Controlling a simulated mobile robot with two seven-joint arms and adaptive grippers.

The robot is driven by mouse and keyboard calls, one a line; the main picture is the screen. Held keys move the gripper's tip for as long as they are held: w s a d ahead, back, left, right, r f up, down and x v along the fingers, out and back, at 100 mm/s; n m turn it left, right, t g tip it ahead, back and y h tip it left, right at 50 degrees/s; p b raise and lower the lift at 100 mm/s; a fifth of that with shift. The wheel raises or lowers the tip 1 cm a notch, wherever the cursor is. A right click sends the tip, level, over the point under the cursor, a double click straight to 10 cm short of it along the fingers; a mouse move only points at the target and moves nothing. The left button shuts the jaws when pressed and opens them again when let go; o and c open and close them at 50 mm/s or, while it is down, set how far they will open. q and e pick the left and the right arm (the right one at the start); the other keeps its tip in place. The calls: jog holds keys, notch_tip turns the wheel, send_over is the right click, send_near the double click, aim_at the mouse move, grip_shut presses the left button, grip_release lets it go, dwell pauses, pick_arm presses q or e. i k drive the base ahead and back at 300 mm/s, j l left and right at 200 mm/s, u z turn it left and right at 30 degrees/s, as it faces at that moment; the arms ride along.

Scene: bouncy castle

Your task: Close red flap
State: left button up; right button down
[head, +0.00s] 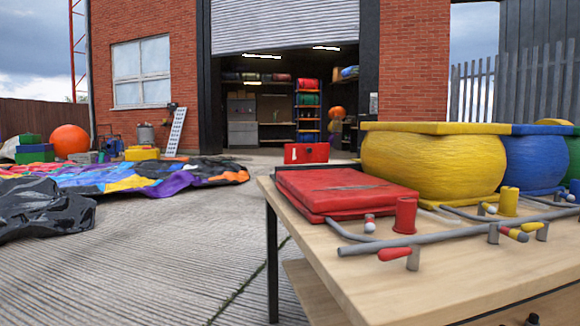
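A flat red layered pad (345,188) lies at the left end of the wooden table in the head view. A small upright red panel (306,153) shows just behind its far edge. I cannot tell whether this panel is joined to the pad or stands beyond the table, nor which of the two is the flap. A red cylinder (405,215) and a red-tipped lever (398,254) are in front of the pad. Neither of my grippers is in view.
A bulging yellow bag (430,165) under a flat yellow top and a blue one (533,160) stand to the right. Grey pipes (460,234) run along the table (470,285). Colourful fabric (130,178) and a black sheet (40,210) lie on the ground at left; open concrete lies between.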

aim_at(313, 153)
jog(key=i+j, duration=0.2)
jog(key=j, duration=0.15)
jog(key=i+j, duration=0.15)
jog(key=j, duration=0.2)
jog(key=i+j+z, duration=0.1)
jog(key=j, duration=0.25)
jog(key=i+j, duration=0.25)
jog(key=j, duration=0.15)
